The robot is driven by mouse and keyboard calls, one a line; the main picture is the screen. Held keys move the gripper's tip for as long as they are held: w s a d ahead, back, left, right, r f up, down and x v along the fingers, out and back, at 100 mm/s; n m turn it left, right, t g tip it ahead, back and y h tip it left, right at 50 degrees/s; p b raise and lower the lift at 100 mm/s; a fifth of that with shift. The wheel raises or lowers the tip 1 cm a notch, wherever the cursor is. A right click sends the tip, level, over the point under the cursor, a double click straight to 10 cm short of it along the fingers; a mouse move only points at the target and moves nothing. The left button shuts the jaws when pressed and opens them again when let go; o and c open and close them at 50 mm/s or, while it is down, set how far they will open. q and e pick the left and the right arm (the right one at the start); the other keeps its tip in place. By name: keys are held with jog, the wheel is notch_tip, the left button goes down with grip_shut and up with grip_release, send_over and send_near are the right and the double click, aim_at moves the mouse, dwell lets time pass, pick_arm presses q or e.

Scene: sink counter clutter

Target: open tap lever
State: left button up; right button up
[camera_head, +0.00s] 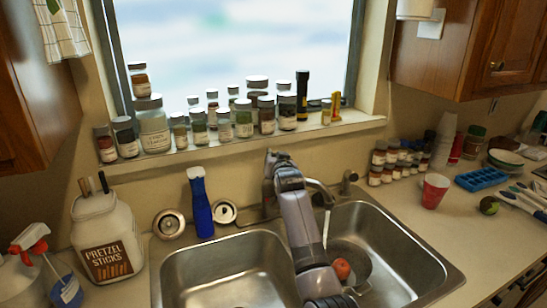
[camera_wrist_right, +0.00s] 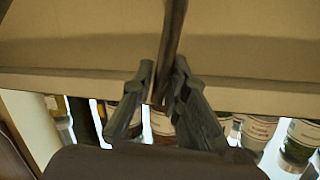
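The tap (camera_head: 268,195) stands behind the double sink, its spout (camera_head: 320,190) reaching over the right basin. A thin pale stream (camera_head: 327,226) hangs below the spout tip and looks like running water. My right gripper (camera_head: 272,160) is at the tap's top and hides much of the lever. In the right wrist view, the dark tap lever (camera_wrist_right: 170,40) runs between the two fingers of my right gripper (camera_wrist_right: 164,66). The fingers are close together around it, with at most a narrow gap on the left. My left gripper is out of view.
A red tomato-like item (camera_head: 342,268) lies in a pan in the right basin. A red cup (camera_head: 434,190) stands on the counter at right. The left basin (camera_head: 225,275) looks empty.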

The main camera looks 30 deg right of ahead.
jog(key=o, duration=0.4)
jog(key=shift+s, duration=0.1)
jog(key=v, duration=1.2)
jog(key=shift+d, duration=0.1)
